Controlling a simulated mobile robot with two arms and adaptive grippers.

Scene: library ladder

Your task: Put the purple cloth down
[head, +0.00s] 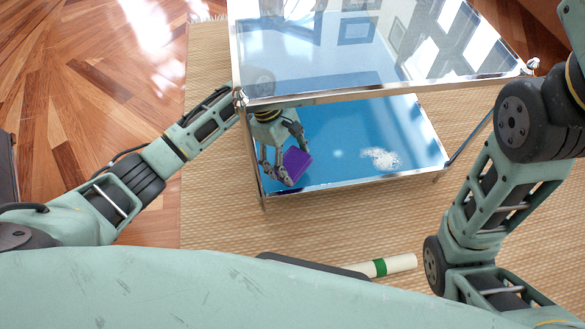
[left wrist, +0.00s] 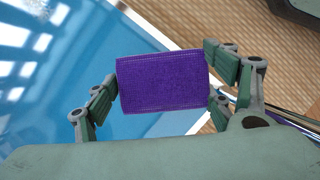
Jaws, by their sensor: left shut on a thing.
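The purple cloth (head: 297,163) is a small folded rectangle. My left gripper (head: 284,164) is shut on it, reaching in under the glass top of a metal-framed cart, over the blue lower shelf (head: 340,150) near its front left corner. In the left wrist view the cloth (left wrist: 163,82) spans between the two fingers of the left gripper (left wrist: 162,88), above the blue surface and the shelf's metal edge. I cannot tell whether the cloth touches the shelf. My right arm shows at the right, but its gripper is not in view.
A white spill-like patch (head: 381,158) is on the blue shelf, right of the cloth. The glass top (head: 350,50) overhangs the shelf's back. A cream roll with a green band (head: 388,266) lies on the woven mat (head: 214,200) in front. The shelf's middle looks clear.

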